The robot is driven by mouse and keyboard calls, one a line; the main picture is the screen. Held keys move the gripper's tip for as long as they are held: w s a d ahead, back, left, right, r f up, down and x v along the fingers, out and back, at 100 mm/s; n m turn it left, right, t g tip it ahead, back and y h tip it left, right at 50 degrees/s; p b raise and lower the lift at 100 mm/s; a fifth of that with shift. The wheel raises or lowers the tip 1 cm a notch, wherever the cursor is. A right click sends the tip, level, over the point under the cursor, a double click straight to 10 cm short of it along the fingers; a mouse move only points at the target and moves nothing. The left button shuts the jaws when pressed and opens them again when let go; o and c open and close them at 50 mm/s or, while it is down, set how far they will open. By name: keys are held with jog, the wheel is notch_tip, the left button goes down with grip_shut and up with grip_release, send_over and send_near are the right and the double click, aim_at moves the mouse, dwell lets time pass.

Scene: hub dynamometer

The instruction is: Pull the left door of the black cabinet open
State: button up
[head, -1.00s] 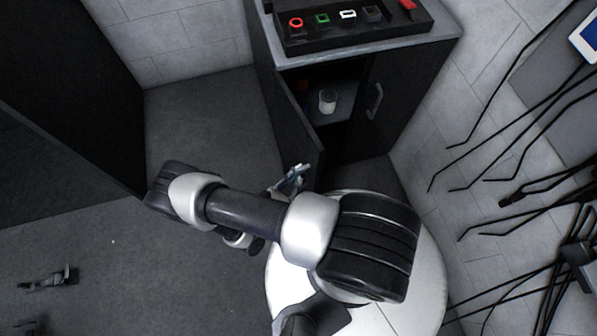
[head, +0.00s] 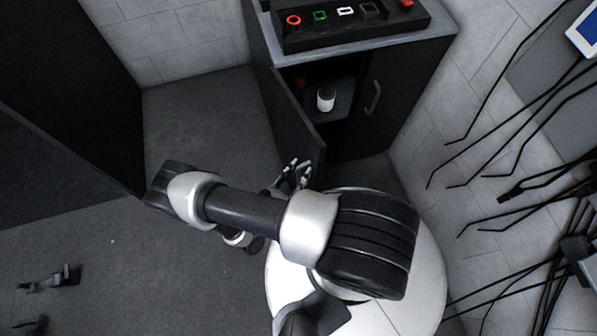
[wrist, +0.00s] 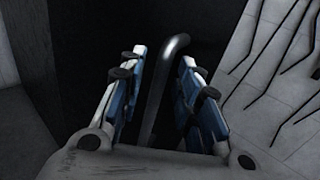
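The black cabinet (head: 440,53) stands at the top of the head view. Its left door (head: 293,118) stands ajar, swung out to the left, with a dark interior showing behind it. My gripper (head: 298,164) is at the outer side of this door, near its free edge. In the wrist view, my gripper (wrist: 164,58) is open, its blue-padded fingers on either side of a grey bar handle (wrist: 160,85). I see gaps between the bar and the pads. In the head view, the left door's handle is hidden by the gripper or too small to make out.
A white canister (head: 325,100) stands inside the cabinet. The closed right door (head: 398,92) has its own handle (head: 373,98). A black panel with coloured shapes (head: 350,30) lies on top. Dark floor (head: 200,120) is free to the left; black cables hang at right.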

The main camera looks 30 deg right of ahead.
jog(key=shift+a, duration=0.1)
jog(key=v, duration=1.2)
